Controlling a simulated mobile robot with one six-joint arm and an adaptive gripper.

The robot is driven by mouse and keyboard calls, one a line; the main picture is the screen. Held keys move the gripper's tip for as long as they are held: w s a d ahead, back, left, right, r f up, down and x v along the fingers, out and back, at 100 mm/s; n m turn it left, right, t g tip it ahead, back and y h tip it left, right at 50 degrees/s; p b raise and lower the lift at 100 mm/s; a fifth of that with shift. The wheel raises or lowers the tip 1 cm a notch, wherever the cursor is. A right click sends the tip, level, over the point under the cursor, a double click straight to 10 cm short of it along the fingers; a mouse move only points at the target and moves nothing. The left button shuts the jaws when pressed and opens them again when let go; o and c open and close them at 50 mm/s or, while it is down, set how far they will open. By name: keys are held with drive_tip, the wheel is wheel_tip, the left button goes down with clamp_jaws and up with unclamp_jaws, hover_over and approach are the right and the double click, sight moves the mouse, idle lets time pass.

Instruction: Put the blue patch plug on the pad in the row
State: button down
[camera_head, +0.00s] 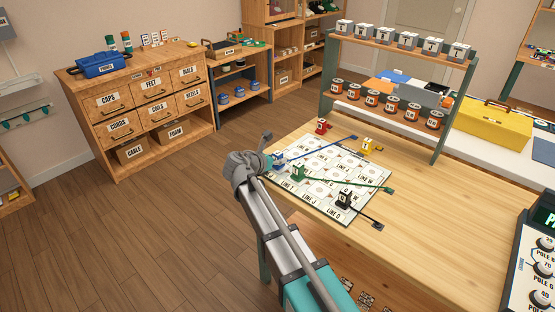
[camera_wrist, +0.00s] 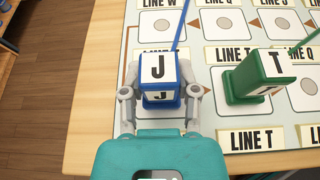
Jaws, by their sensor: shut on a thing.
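The board has rows of pads with circles and LINE labels. A pad (camera_wrist: 215,22) with a circle lies up and right of the blue plug.
A green plug (camera_wrist: 258,78) marked T stands close to the right of my gripper. A black plug (camera_head: 344,198), a yellow plug (camera_head: 367,144) and a red plug (camera_head: 322,127) stand around the board. A rack (camera_head: 400,55) stands behind.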

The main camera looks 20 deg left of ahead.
drive_tip(key=shift+c, duration=1.8)
unclamp_jaws()
drive_tip(key=shift+d+f, duration=0.1)
drive_tip(key=shift+r, duration=0.25)
drive_tip(key=p+v, duration=0.5)
drive_tip(key=v, duration=0.7)
